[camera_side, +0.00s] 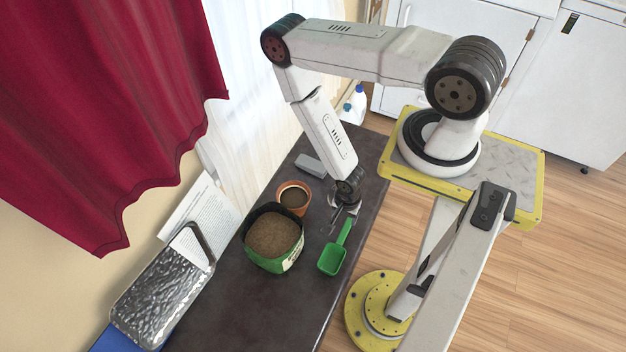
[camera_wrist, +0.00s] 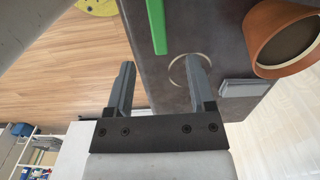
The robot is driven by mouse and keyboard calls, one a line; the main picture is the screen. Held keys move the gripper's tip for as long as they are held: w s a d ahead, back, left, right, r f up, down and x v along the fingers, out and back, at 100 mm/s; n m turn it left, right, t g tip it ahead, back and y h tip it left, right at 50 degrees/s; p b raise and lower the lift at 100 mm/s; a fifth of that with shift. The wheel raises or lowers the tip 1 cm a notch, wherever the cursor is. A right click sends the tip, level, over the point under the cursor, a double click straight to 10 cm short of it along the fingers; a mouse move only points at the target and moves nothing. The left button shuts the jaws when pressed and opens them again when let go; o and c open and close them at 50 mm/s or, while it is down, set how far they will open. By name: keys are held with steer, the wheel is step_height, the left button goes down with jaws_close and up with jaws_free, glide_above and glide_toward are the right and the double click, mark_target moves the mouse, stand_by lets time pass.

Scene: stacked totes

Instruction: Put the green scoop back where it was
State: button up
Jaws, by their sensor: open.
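The green scoop (camera_side: 332,261) lies on the dark tabletop in front of my gripper, its handle pointing back toward the gripper. In the wrist view only part of its green handle (camera_wrist: 156,25) shows, at the top, beyond the fingertips. My gripper (camera_side: 343,207) is above the table at the handle end. In the wrist view my gripper (camera_wrist: 165,68) is open, with nothing between the fingers. A green and black bag of soil (camera_side: 287,262) stands left of the scoop. A thin pale ring mark (camera_wrist: 171,74) shows on the tabletop, partly behind the right finger.
A terracotta pot of soil (camera_side: 293,209) stands behind the bag, left of my gripper; it also shows in the wrist view (camera_wrist: 262,22). A grey block (camera_side: 310,165) lies farther back. A metallic tray (camera_side: 165,295) leans at the left. The front tabletop (camera_side: 270,315) is clear.

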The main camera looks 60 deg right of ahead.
steer(key=w+r+n+t, duration=0.1)
steer(key=w+r+n, duration=0.7)
steer(key=w+r, duration=0.95)
steer(key=s+a+r+n, duration=0.1)
steer(key=r+n, duration=0.4)
steer(key=r, duration=0.7)
steer(key=s+a+r+n+t, duration=0.1)
steer(key=s+r+n, duration=0.2)
steer(key=r, duration=0.9)
steer(key=shift+a+n+t, duration=0.25)
steer(key=shift+n+t, duration=0.05)
steer(key=shift+n, duration=0.6)
